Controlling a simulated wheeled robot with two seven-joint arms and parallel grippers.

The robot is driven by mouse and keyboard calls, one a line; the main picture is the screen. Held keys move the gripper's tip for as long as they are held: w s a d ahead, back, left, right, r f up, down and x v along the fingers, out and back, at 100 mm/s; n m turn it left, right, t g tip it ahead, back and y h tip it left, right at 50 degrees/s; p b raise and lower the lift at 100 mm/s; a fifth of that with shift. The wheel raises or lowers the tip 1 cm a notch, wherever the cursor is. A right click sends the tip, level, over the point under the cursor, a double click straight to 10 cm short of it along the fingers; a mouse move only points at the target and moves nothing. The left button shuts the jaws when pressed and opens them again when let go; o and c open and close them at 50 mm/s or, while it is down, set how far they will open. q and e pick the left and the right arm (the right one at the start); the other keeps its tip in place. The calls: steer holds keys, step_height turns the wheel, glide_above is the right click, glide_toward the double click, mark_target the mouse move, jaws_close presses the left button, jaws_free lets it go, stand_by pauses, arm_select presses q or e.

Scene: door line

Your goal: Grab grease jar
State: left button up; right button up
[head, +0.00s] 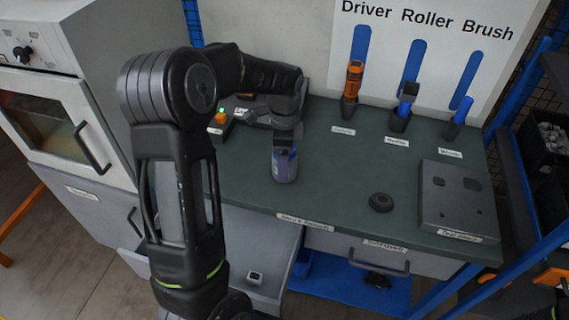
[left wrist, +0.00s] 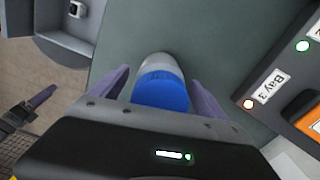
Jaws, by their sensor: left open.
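The grease jar, a pale jar with a blue lid (left wrist: 160,92), stands on the green bench top. My left gripper (left wrist: 158,82) is open, with one purple-grey finger on each side of the jar. Whether the fingers touch it cannot be told. In the head view my left gripper (head: 285,158) points down over the jar (head: 285,177) and hides most of it. A dark part with a purple finger (left wrist: 42,98) at the lower left of the left wrist view looks like my right gripper; its opening is unclear.
An open drawer (head: 262,250) holding a small item juts out below the bench. A unit with lights (left wrist: 265,95) stands behind the jar. A black disc (head: 381,202) and a grey panel box (head: 458,200) lie to the right; the driver (head: 352,85) stands at the back.

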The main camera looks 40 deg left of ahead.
arm_select(q)
steer(key=c, duration=1.8)
